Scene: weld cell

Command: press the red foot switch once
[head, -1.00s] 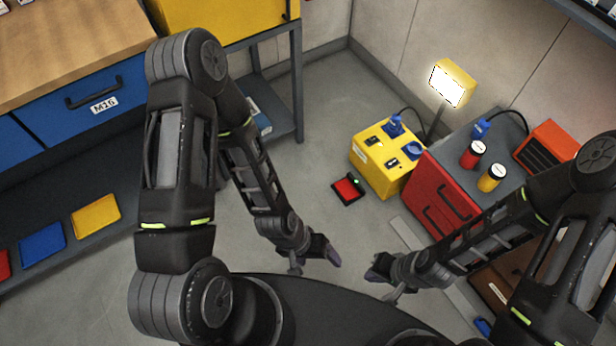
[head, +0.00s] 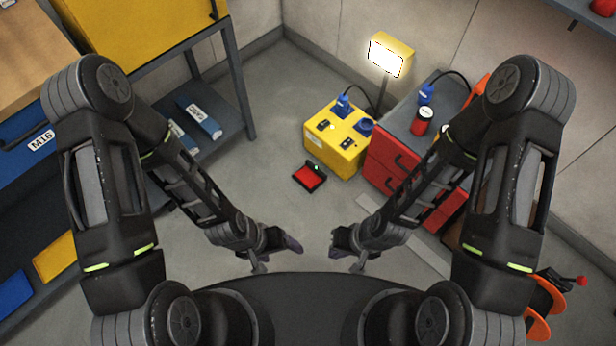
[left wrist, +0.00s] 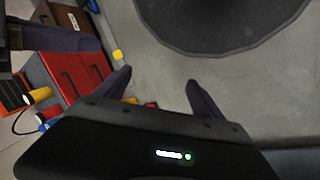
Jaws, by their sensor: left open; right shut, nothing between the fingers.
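The red foot switch (head: 309,177) lies on the grey floor in the head view, a red pedal in a dark frame. It is left of and in front of the yellow power box (head: 336,138) and nothing covers it. My left gripper (head: 277,256) is nearer to me than the switch, apart from it. In the left wrist view the left gripper (left wrist: 160,88) shows its two fingers spread with nothing between them. My right gripper (head: 340,250) is also nearer to me than the switch, a little right of the left one. It is shut and empty.
A red drawer cabinet (head: 392,165) stands right of the power box. A lit work lamp (head: 388,58) rises behind. A grey shelf rack (head: 235,85) stands on the left. An orange reel (head: 545,305) is at the lower right.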

